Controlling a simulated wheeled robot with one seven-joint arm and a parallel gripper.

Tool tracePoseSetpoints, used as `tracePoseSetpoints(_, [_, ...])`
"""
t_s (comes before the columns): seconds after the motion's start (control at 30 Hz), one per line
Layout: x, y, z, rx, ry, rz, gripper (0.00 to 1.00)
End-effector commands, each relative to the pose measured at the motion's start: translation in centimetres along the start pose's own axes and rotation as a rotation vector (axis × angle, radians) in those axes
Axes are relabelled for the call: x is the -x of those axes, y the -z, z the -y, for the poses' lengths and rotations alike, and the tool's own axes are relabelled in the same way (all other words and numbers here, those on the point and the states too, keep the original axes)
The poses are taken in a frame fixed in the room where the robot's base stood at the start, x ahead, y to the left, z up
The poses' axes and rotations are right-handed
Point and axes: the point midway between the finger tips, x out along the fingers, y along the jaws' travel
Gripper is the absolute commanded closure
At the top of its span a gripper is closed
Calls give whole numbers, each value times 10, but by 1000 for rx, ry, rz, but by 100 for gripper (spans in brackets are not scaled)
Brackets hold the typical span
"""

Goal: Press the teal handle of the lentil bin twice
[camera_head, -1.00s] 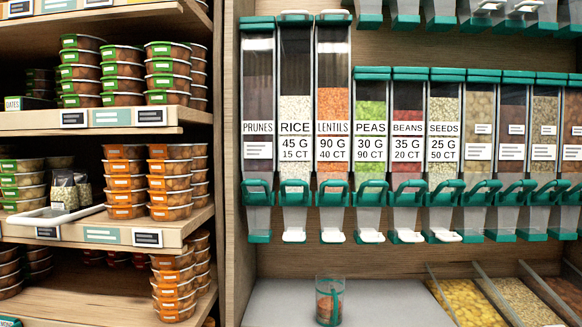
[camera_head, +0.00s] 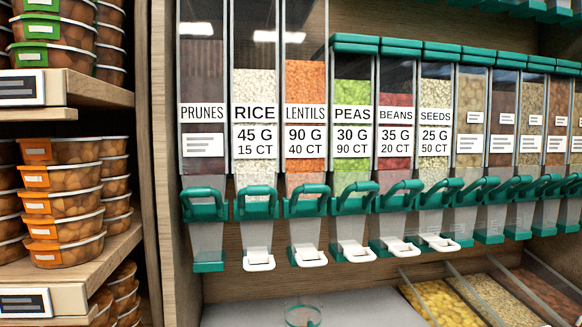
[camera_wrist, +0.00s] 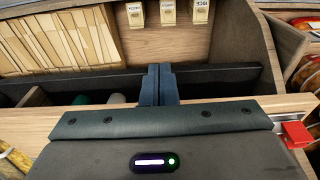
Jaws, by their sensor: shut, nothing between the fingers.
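The lentil bin (camera_head: 306,112) is a clear tall dispenser with orange lentils, labelled "LENTILS 90 G 40 CT", between the rice and peas bins. Its teal handle (camera_head: 305,203) is a loop across the front, above a white spout lip (camera_head: 308,256). The handle looks level with those beside it. A clear cup with teal trim (camera_head: 303,314) stands below the bin, cut off by the bottom edge. My gripper (camera_wrist: 161,84) shows only in the wrist view, its two dark fingers together and empty. The lentil handle cannot be made out there, so their distance is unclear.
The rice bin (camera_head: 256,110) and peas bin (camera_head: 352,120) stand close on either side, with similar teal handles. Open trays of yellow and beige food (camera_head: 490,300) lie at lower right. Shelves with stacked tubs (camera_head: 64,200) stand at left.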

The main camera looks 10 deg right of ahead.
Motion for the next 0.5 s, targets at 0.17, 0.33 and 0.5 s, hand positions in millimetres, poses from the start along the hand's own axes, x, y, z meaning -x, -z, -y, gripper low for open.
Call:
tracePoseSetpoints(0.17, [11, 7, 0, 0, -1, -4, 100])
tracePoseSetpoints(0.33, [63, 39, -2, -3, -6, -23, 100])
tracePoseSetpoints(0.5, [138, 88, -2, -2, -11, -54, 100])
